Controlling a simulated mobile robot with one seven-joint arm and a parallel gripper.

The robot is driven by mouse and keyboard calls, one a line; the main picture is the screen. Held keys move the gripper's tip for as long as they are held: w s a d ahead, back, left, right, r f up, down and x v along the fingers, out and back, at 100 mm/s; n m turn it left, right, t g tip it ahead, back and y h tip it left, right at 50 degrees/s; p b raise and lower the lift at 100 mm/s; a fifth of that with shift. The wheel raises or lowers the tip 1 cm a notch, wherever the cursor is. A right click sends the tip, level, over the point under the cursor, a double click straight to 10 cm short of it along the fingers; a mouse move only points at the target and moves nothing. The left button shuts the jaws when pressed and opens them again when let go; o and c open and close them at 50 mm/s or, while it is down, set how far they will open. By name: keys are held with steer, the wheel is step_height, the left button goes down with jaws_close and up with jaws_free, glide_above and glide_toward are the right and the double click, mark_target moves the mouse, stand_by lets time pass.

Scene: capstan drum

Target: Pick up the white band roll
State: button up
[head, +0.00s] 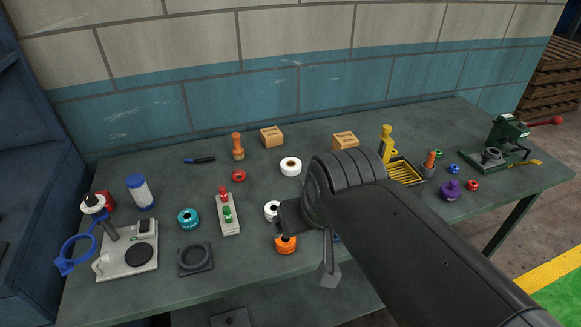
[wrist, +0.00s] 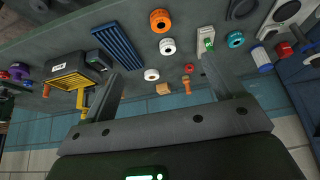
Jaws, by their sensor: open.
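Any height gap is hard to judge.
An orange roll (head: 285,244) lies just in front of the nearer white roll; a teal roll (head: 188,218) is farther left. A switch box (head: 228,213) stands left of the white rolls. A blue ribbed tray (wrist: 118,46) is beside them, mostly hidden by my arm in the head view.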

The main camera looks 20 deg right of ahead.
steer(key=w+d+r+g, duration=0.1)
steer(key=w+d+r, duration=0.15)
steer(key=w, duration=0.75)
steer(key=n+g, duration=0.4)
steer(key=g, duration=0.1)
glide_above(293, 162)
steer(key=s, duration=0.3)
step_height(293, 162, down, 14)
steer(key=f, duration=0.5)
steer(key=shift+w+a+f, duration=0.1)
steer(key=shift+a+f, duration=0.2)
steer(key=shift+w+a+f, duration=0.1)
steer(key=shift+w+f, duration=0.1)
steer(key=shift+f, duration=1.15)
steer(key=shift+w+f, duration=0.2)
steer(key=shift+f, duration=1.15)
steer(key=shift+c, duration=0.4)
